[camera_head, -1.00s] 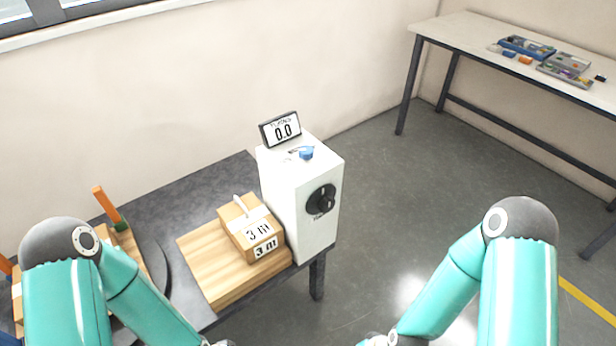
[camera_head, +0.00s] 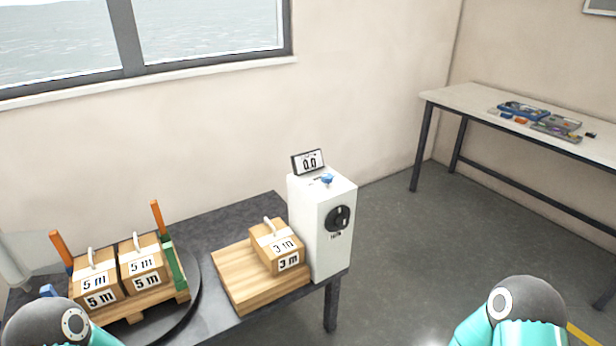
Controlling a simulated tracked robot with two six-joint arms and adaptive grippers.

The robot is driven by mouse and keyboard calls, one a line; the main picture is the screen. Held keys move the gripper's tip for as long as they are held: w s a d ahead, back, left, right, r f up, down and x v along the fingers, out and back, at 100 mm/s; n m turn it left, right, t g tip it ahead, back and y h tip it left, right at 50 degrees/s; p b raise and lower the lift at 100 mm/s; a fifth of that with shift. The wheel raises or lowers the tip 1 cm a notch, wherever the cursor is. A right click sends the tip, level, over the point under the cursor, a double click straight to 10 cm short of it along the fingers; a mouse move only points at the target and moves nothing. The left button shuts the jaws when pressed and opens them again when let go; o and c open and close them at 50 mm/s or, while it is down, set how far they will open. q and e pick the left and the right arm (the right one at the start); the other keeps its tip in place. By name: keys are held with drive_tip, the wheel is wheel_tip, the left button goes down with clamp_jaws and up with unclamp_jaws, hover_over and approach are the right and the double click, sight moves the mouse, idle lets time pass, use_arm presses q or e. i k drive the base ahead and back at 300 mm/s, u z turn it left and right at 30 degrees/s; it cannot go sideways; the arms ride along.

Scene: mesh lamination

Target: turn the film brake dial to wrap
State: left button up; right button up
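A white box-shaped unit (camera_head: 311,235) stands at the right end of the dark table. A round black dial (camera_head: 339,218) sits on its front face, with a small dark label below that I cannot read. I cannot tell which of the two is the film brake dial. Only the upper parts of my two arms show at the bottom left and bottom right. Both grippers are out of view.
Two cartons marked 5 m (camera_head: 148,278) stand on a pallet on a round dark turntable (camera_head: 196,290) with orange-topped posts. A bench (camera_head: 465,97) with trays stands at the right back.

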sight(326, 178)
drive_tip(key=u, duration=0.25)
drive_tip(key=i, duration=1)
